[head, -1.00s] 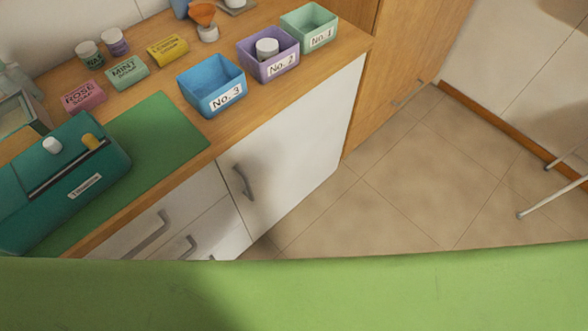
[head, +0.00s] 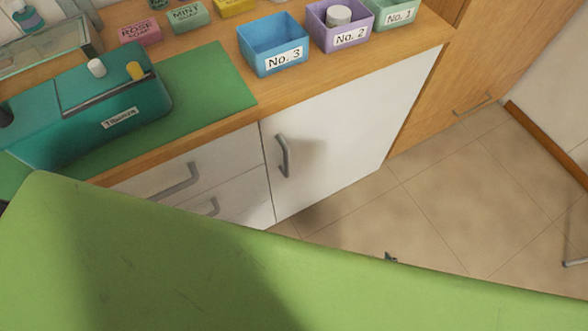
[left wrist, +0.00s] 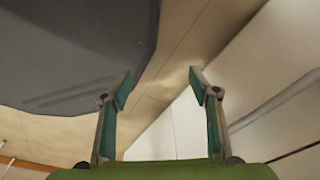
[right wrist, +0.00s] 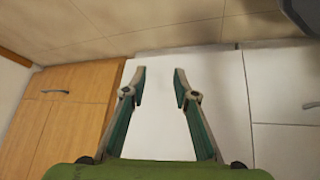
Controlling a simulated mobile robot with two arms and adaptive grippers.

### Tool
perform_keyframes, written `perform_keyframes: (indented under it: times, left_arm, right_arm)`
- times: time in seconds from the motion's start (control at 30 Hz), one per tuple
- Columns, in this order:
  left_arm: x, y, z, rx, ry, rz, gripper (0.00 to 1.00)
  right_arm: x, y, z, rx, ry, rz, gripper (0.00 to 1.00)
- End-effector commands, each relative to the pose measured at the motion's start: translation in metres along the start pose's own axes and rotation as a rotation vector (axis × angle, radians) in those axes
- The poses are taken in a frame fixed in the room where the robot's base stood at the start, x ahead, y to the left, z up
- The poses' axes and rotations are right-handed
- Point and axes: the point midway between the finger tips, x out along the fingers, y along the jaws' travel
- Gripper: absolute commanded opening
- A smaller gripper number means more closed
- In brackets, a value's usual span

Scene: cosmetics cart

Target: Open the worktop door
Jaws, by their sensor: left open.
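The worktop door is the white cabinet door (head: 350,125) under the wooden worktop, with a grey vertical bar handle (head: 284,156) near its left edge. It is closed. In the right wrist view the white door (right wrist: 218,95) lies behind my right gripper (right wrist: 160,72), whose fingers are apart with nothing between them. In the head view only a small dark tip of my right gripper (head: 390,257) shows past my green arm, right of the handle and apart from it. My left gripper (left wrist: 160,75) is open and empty over the floor, near a white cabinet front.
White drawers with bar handles (head: 178,184) are left of the door. A wooden cabinet (head: 480,65) stands to the right. On the worktop (head: 222,120) are a blue No. 3 box (head: 272,42), a purple No. 2 box (head: 352,38) and a teal dispenser (head: 85,115). Tiled floor (head: 430,210) is free.

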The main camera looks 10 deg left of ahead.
Motion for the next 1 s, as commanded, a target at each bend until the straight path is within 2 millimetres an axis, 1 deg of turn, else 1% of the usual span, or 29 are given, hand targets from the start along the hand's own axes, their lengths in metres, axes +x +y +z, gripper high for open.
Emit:
perform_keyframes:
  times: [0.03, 0.07, 0.1, 0.13, 0.17, 0.2, 0.27, 0.3, 0.33, 0.37, 0.4, 0.5, 0.6, 0.63, 0.7, 0.77, 0.87, 1.0]
  left_arm:
    - [0.024, 0.000, -0.012, -0.002, 0.012, -0.001, 0.56]
    - [0.028, 0.000, -0.019, -0.003, 0.017, -0.001, 0.56]
    - [0.032, 0.000, -0.029, -0.004, 0.022, -0.001, 0.56]
    - [0.035, 0.000, -0.036, -0.005, 0.027, -0.002, 0.56]
    - [0.038, -0.001, -0.043, -0.006, 0.032, -0.002, 0.56]
    - [0.041, -0.001, -0.051, -0.008, 0.036, -0.002, 0.56]
    - [0.044, -0.001, -0.064, -0.010, 0.046, -0.004, 0.56]
    - [0.046, -0.002, -0.072, -0.011, 0.051, -0.004, 0.56]
    - [0.046, -0.002, -0.077, -0.012, 0.055, -0.005, 0.56]
    - [0.046, -0.002, -0.082, -0.013, 0.059, -0.005, 0.56]
    - [0.046, -0.003, -0.087, -0.014, 0.063, -0.006, 0.56]
    - [0.043, -0.004, -0.099, -0.016, 0.073, -0.007, 0.56]
    - [0.038, -0.004, -0.105, -0.018, 0.076, -0.007, 0.56]
    - [0.037, -0.004, -0.106, -0.018, 0.077, -0.008, 0.56]
    - [0.035, -0.004, -0.108, -0.018, 0.079, -0.008, 0.56]
    - [0.033, -0.004, -0.109, -0.019, 0.079, -0.008, 0.56]
    - [0.029, -0.004, -0.111, -0.019, 0.081, -0.008, 0.56]
    - [0.025, -0.005, -0.115, -0.019, 0.085, -0.008, 0.56]
  right_arm:
    - [0.021, -0.001, -0.037, -0.040, 0.112, -0.022, 0.27]
    - [0.023, -0.004, -0.062, -0.059, 0.174, -0.039, 0.27]
    - [0.022, -0.012, -0.095, -0.083, 0.257, -0.067, 0.27]
    - [0.019, -0.019, -0.117, -0.101, 0.316, -0.089, 0.27]
    - [0.014, -0.028, -0.139, -0.117, 0.376, -0.115, 0.27]
    - [0.006, -0.041, -0.164, -0.137, 0.451, -0.153, 0.27]
    - [-0.012, -0.065, -0.197, -0.164, 0.559, -0.217, 0.27]
    - [-0.027, -0.082, -0.215, -0.177, 0.624, -0.262, 0.27]
    - [-0.039, -0.094, -0.226, -0.186, 0.669, -0.297, 0.27]
    - [-0.051, -0.106, -0.235, -0.192, 0.710, -0.331, 0.27]
    - [-0.068, -0.121, -0.245, -0.199, 0.760, -0.375, 0.27]
    - [-0.106, -0.151, -0.260, -0.205, 0.853, -0.471, 0.27]
    - [-0.134, -0.169, -0.267, -0.204, 0.907, -0.535, 0.27]
    - [-0.140, -0.172, -0.268, -0.203, 0.917, -0.548, 0.27]
    - [-0.149, -0.177, -0.271, -0.201, 0.933, -0.566, 0.27]
    - [-0.152, -0.180, -0.274, -0.199, 0.938, -0.572, 0.27]
    - [-0.148, -0.185, -0.282, -0.199, 0.940, -0.572, 0.27]
    - [-0.136, -0.199, -0.300, -0.198, 0.942, -0.571, 0.27]
